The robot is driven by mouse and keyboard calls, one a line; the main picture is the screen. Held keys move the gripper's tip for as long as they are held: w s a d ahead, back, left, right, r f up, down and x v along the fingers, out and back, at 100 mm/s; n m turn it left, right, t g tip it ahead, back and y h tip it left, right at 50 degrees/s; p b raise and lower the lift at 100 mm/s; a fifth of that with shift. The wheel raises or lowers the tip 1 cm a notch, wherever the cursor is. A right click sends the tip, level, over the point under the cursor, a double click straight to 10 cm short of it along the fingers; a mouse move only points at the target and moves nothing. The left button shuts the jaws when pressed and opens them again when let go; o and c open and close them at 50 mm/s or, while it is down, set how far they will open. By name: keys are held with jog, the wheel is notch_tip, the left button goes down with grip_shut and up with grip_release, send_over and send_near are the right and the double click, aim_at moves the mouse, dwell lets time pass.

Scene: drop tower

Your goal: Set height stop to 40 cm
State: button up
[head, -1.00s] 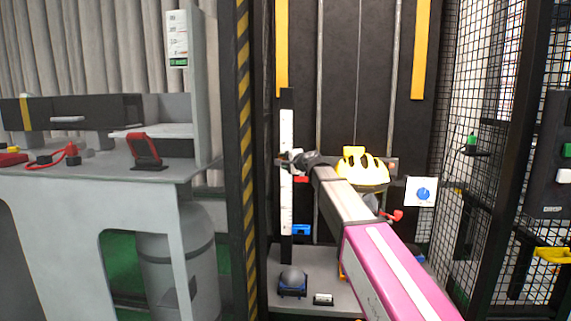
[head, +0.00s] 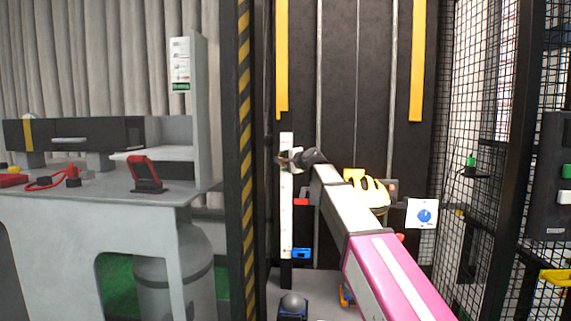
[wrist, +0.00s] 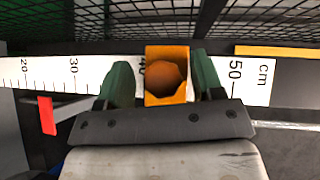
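The height stop (wrist: 167,92) is an orange block with a round brown-orange front. It sits on the white centimetre scale (wrist: 258,82) by the partly covered 40 label, between 30 and 50. My gripper (wrist: 163,82) has its two green fingers on either side of the block. A gap shows on the left side and almost none on the right. In the head view my gripper (head: 290,159) is at the upper part of the upright scale (head: 286,215), where it largely hides the stop.
A red pointer (wrist: 47,115) is by the lower part of the scale. A blue part (head: 302,253) is near its foot. A yellow helmet-like object (head: 370,190) is behind my arm. A striped post (head: 244,170) and grey bench (head: 90,200) stand left, mesh (head: 480,90) right.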

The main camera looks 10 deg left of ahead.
jog(key=shift+s+d, duration=0.1)
jog(key=v, duration=1)
jog(key=shift+s+d, duration=0.2)
jog(key=s+d+f+n+g+h, duration=0.15)
jog(key=d+f, duration=0.35)
jog(key=f, duration=0.6)
jog(key=s+d+f+n+g+h, duration=0.1)
jog(key=s+d+f+h, duration=0.2)
jog(key=f, duration=0.8)
jog(key=s+d+f+n+g+h, duration=0.1)
jog(key=d+f+g+h, duration=0.1)
jog(key=d+f, duration=0.65)
jog(key=s+d+f+n+g+h, duration=0.1)
jog(key=s+d+f+g, duration=0.1)
jog(key=s+d+f, duration=0.3)
jog(key=s+d+f+n+g+h, duration=0.1)
jog(key=s+d+f, duration=0.3)
jog(key=s+f, duration=0.5)
jog(key=s+d+f+n+g+h, duration=0.2)
jog(key=s+d+f, duration=0.3)
jog(key=f, duration=0.8)
jog(key=shift+s+d+g+h, duration=0.4)
jog(key=shift+s+g+h, duration=0.3)
jog(key=shift+s, duration=0.55)
